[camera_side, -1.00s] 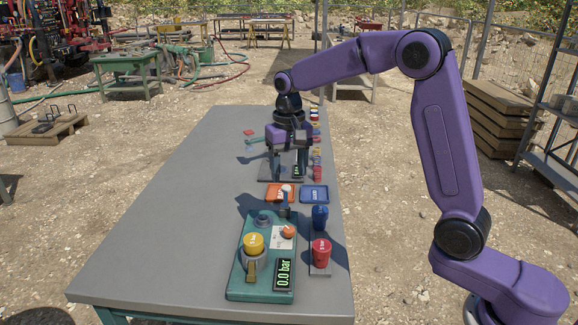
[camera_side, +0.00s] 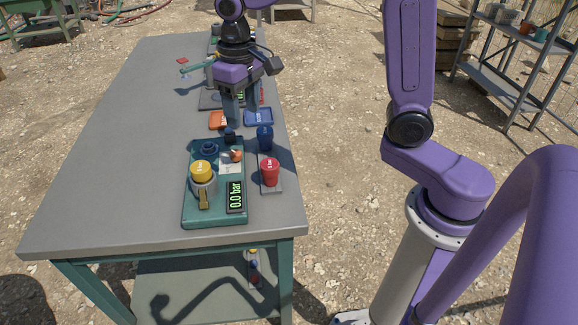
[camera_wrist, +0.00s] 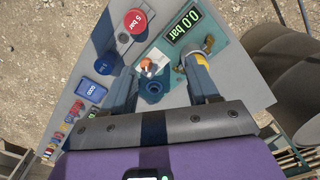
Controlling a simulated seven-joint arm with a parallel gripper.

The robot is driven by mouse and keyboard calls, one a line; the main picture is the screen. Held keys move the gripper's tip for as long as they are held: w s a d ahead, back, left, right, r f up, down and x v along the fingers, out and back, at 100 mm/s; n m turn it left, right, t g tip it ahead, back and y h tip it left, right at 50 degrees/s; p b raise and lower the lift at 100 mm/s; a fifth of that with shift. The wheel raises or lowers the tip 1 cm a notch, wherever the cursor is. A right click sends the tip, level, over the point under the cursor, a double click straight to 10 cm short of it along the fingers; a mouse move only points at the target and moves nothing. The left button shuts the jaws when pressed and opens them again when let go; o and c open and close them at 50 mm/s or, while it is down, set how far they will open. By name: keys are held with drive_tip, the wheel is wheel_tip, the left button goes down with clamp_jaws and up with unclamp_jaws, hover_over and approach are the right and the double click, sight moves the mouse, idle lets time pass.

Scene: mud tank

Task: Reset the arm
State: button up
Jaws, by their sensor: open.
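My gripper (camera_side: 243,112) hangs pointing down over the work table (camera_side: 110,130), close behind the teal test unit (camera_side: 212,215). Its fingers are apart with nothing visible between them. The unit carries a yellow cap (camera_side: 201,171), an orange knob (camera_side: 236,156) and a display (camera_side: 236,197) reading 0.0 bar. How high the fingertips are above the unit is hard to tell.
A red cap (camera_side: 270,170) and a blue cap (camera_side: 265,138) stand right of the unit. An orange tray (camera_side: 217,120), partly hidden by a finger, and a blue tray (camera_side: 259,117) lie behind it. The table's left side is clear. A metal shelf (camera_side: 505,65) stands back right.

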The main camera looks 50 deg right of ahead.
drive_tip(key=s+d+f+n, duration=0.1)
drive_tip(key=s+n, duration=0.4)
drive_tip(key=s, duration=0.7)
drive_tip(key=s+d+f+n, duration=0.2)
drive_tip(key=s+d+n, duration=0.2)
drive_tip(key=s, duration=0.9)
drive_tip(key=shift+s+d+f+n, duration=0.25)
drive_tip(key=shift+s+d+n, duration=0.05)
drive_tip(key=shift+n, duration=0.7)
drive_tip(key=shift+c, duration=0.2)
